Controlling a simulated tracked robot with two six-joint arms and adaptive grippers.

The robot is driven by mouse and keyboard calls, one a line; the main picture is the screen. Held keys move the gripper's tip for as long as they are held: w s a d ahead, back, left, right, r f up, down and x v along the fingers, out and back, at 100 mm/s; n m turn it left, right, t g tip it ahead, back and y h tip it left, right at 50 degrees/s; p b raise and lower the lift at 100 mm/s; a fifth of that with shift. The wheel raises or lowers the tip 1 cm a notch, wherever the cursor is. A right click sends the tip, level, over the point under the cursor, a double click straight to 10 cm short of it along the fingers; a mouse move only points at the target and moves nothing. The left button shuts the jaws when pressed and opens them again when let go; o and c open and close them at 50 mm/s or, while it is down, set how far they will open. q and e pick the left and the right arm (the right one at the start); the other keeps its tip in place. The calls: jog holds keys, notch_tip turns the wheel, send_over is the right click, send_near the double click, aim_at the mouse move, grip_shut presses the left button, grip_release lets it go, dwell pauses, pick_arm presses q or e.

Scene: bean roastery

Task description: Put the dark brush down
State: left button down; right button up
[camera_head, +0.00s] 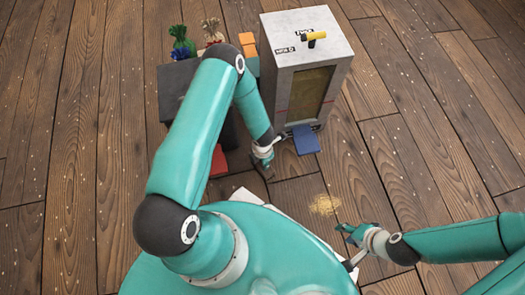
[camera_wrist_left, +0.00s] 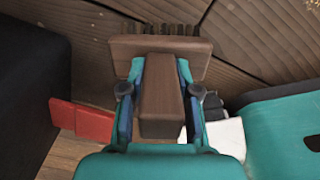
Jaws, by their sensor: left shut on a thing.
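The dark brush shows in the left wrist view as a brown wooden block (camera_wrist_left: 160,48) with dark bristles along its far edge and a thick handle (camera_wrist_left: 160,100). My left gripper (camera_wrist_left: 158,98) is shut on the handle. The bristles are over the plank floor; I cannot tell whether they touch it. In the head view my left gripper (camera_head: 263,156) is in front of the grey machine, and the brush is hardly visible there. My right gripper (camera_head: 343,233) is at the lower right, empty, with its fingers apart near a tan pile (camera_head: 324,205) on the floor.
A red piece (camera_wrist_left: 92,122) lies nearby. Planks at right are clear.

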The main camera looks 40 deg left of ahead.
pick_arm(q)
jog(key=shift+f+b, duration=0.5)
jog(key=shift+f, duration=1.25)
jog(key=shift+f, duration=0.15)
jog(key=c, duration=0.8)
grip_release()
jog(key=shift+c, duration=0.2)
